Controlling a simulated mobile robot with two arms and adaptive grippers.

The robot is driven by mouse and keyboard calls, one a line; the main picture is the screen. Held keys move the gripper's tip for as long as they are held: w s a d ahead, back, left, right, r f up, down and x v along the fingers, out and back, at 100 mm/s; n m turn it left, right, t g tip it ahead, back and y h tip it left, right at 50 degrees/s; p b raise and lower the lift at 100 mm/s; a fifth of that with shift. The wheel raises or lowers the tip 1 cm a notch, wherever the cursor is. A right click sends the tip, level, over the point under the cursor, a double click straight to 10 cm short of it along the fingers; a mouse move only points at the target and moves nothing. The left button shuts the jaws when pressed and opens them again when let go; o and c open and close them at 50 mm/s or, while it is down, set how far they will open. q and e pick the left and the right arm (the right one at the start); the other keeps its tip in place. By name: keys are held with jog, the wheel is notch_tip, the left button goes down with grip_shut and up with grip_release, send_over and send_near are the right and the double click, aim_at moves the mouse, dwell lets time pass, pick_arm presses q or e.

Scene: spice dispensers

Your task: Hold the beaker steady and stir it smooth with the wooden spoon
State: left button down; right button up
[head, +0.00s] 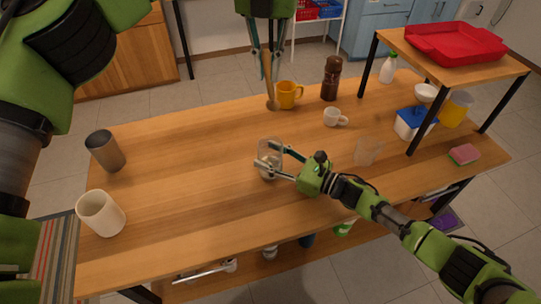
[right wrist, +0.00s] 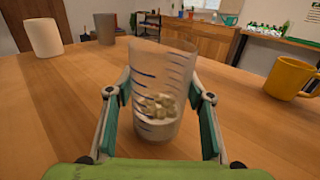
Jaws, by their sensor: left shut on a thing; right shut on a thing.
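A clear beaker (head: 270,149) stands upright on the wooden table (head: 190,185). My right gripper (head: 269,168) is shut on its lower part, one finger on each side. In the right wrist view the beaker (right wrist: 163,70) shows blue marks, with white material and pale lumps at the bottom. My left gripper (head: 267,78) is above the table's back edge, shut on the wooden spoon (head: 271,102). The spoon hangs down, its bowl behind and above the beaker in the picture, apart from it. Most of its handle is hidden by the fingers.
A yellow mug (head: 288,94), a brown grinder (head: 331,80) and a white cup (head: 334,117) stand behind the beaker. An empty clear glass (head: 367,151) is to its right. A grey tumbler (head: 104,150) and cream cup (head: 100,213) are at left. A raised shelf (head: 462,66) stands at right.

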dwell(0.4)
pick_arm(q)
jog(key=f+n, duration=0.1)
jog(key=f+n+h, duration=0.1)
jog(key=n, duration=0.1)
jog(key=shift+s+a+n, duration=0.1)
jog(key=shift+s+n, duration=0.2)
jog(key=shift+s, duration=0.1)
jog(key=n+h, duration=0.2)
jog(key=n, duration=0.3)
send_over(270, 159)
jog(key=a, duration=0.1)
jog(key=shift+f, duration=8.7)
jog(key=shift+s+a, duration=0.1)
jog(key=shift+s, duration=0.35)
jog(key=shift+a, duration=0.15)
